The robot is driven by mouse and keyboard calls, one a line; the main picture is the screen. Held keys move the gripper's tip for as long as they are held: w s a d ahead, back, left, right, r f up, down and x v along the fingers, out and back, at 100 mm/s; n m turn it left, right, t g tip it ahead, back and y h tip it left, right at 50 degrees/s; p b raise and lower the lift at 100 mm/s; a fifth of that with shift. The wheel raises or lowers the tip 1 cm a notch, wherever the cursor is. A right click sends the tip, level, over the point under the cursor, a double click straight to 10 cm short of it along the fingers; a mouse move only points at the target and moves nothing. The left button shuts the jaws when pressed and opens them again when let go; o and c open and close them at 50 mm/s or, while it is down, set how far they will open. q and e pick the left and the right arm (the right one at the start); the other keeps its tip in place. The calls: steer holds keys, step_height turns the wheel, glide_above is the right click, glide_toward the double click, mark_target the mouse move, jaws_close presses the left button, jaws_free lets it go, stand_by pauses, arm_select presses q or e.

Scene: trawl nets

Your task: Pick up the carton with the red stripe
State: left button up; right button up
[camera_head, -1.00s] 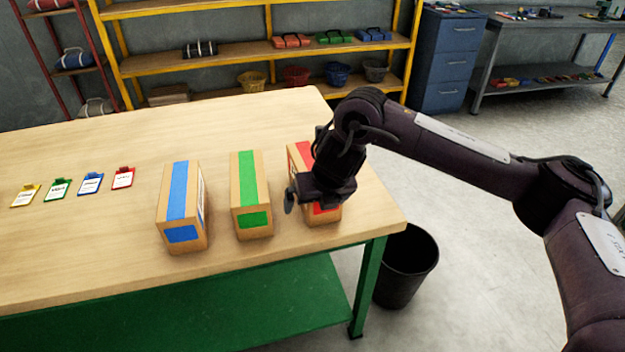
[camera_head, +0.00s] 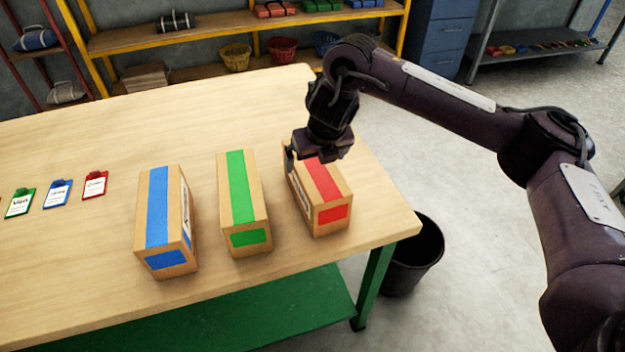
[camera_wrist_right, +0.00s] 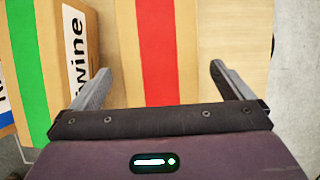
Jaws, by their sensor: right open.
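The carton with the red stripe (camera_head: 333,193) stands on the wooden table near its right corner, rightmost of three cartons. My right gripper (camera_head: 313,159) is over the far end of this carton in the head view. In the right wrist view the open right gripper (camera_wrist_right: 158,88) has one finger on each side of the red-striped carton (camera_wrist_right: 185,45). Whether the fingers touch its sides or sit above its top, I cannot tell. My left gripper is not in view.
The carton with the green stripe (camera_head: 258,208) stands close left of the red one, and the blue-striped carton (camera_head: 177,215) further left. Small coloured tags, such as the red one (camera_head: 95,185), lie at left. A black bin (camera_head: 415,258) stands beside the table.

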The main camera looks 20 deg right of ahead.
mark_target(315, 165)
step_height(315, 165, down, 2)
steer(key=shift+f+b, duration=0.15)
steer(key=shift+b, duration=0.15)
steer(key=x, duration=0.2)
steer(key=shift+w+f, duration=0.2)
steer(key=shift+w, duration=0.1)
steer(key=shift+w+f, duration=0.2)
steer(key=shift+f, duration=0.2)
steer(key=c, duration=1.1)
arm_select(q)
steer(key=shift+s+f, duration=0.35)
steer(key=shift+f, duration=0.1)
arm_select(e)
steer(key=shift+c, duration=1)
